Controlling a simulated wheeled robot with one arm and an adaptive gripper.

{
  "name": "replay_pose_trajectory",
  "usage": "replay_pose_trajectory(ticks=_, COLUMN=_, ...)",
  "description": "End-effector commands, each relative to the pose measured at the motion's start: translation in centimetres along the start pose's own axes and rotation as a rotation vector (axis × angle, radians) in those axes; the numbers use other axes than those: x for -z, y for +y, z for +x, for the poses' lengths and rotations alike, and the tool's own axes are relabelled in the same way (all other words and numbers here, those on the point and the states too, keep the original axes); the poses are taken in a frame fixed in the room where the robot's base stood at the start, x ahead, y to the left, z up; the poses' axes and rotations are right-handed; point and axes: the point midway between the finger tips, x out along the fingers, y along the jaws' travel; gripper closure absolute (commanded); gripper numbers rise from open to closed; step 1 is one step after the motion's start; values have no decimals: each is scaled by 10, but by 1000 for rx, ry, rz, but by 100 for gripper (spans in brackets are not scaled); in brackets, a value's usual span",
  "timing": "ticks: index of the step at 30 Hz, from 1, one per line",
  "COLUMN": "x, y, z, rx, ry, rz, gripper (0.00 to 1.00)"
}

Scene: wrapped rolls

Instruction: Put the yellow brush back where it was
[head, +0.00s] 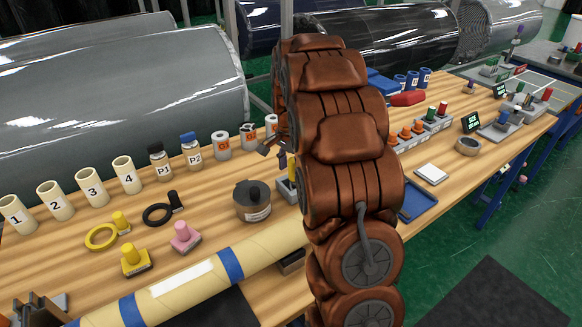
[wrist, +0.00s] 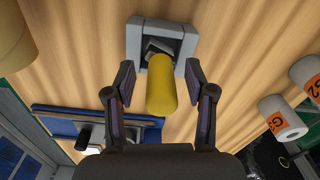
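A yellow cylinder (wrist: 161,85), which looks like the yellow brush's handle, shows in the wrist view. Its far end is at a grey holder (wrist: 138,38) on the wooden table; I cannot tell how firmly it sits there. My gripper (wrist: 161,78) is open, with one finger on each side of the yellow cylinder. A gap shows on both sides. In the head view my brown arm hides most of the gripper and the brush. Part of a grey holder (head: 285,190) shows just left of the arm.
A blue tray (wrist: 70,122) is at lower left. In the head view, a dark round pot (head: 252,203), a pink stamp (head: 185,238) and a long tan roll (head: 190,285) are left of my arm.

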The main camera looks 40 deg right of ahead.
Motion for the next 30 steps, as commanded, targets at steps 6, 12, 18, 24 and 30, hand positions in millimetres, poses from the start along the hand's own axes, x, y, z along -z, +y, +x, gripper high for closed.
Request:
replay_pose_trajectory(ticks=6, x=0, y=0, z=-1, rx=0, ry=0, rz=0, gripper=45)
replay_pose_trajectory(ticks=12, x=0, y=0, z=-13, rx=1, ry=1, rz=0, gripper=45)
replay_pose_trajectory(ticks=18, x=1, y=-1, z=-44, rx=4, ry=3, rz=0, gripper=45)
replay_pose_trajectory(ticks=24, x=1, y=-1, z=-74, rx=5, ry=4, rz=0, gripper=45)
replay_pose_trajectory(ticks=30, x=0, y=-1, z=-99, rx=3, ry=2, rz=0, gripper=45)
